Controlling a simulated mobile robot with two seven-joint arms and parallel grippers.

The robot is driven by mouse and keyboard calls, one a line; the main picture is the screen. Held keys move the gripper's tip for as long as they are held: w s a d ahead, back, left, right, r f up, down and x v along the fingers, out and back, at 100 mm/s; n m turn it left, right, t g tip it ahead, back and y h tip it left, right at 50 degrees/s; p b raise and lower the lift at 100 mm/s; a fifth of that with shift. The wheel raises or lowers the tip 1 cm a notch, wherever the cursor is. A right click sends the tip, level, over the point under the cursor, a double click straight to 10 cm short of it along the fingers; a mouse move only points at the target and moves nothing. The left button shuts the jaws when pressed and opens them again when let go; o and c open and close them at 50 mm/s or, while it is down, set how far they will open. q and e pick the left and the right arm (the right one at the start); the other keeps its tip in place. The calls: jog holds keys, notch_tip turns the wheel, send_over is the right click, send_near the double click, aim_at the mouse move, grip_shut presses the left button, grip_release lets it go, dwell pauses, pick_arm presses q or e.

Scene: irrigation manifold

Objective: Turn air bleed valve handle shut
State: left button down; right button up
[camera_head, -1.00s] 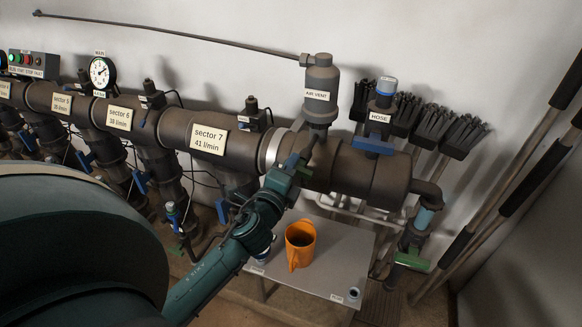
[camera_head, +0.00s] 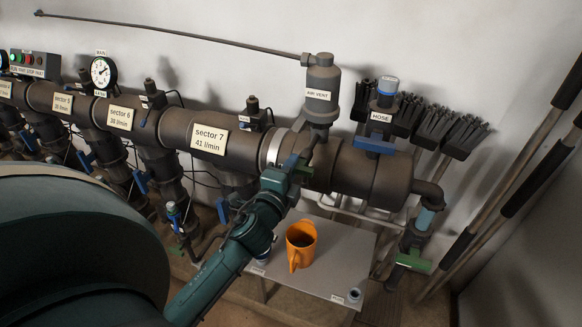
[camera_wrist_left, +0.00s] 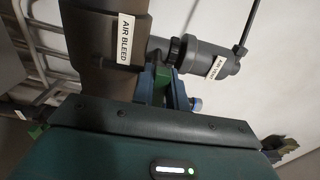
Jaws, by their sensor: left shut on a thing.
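My left gripper (camera_head: 298,166) is at the main pipe just below the air vent (camera_head: 320,88), its jaws closed on a small part there. This appears to be the air bleed valve handle, mostly hidden by the jaws; a bit of green shows there. In the left wrist view the AIR BLEED label (camera_wrist_left: 125,38) sits on the dark pipe, just beyond the gripper body. Green and blue pieces (camera_wrist_left: 165,85) show between the pipe and the grey air vent (camera_wrist_left: 215,62); I cannot tell handle from finger there. My right gripper is not in view.
An orange mug (camera_head: 300,246) stands on a small grey table (camera_head: 335,258) below the pipe. The HOSE valve with its blue handle (camera_head: 373,146) is to the right. The sector 7 pipe (camera_head: 175,128) runs left. Brushes (camera_head: 450,130) stand against the wall.

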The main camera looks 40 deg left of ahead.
pick_arm(q)
jog(key=c, duration=1.4)
grip_release()
jog(key=b+v, duration=0.2)
jog(key=v, duration=1.1)
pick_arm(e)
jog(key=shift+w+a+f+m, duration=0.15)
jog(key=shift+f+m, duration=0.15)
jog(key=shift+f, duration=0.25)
pick_arm(q)
jog(key=shift+s, duration=0.1)
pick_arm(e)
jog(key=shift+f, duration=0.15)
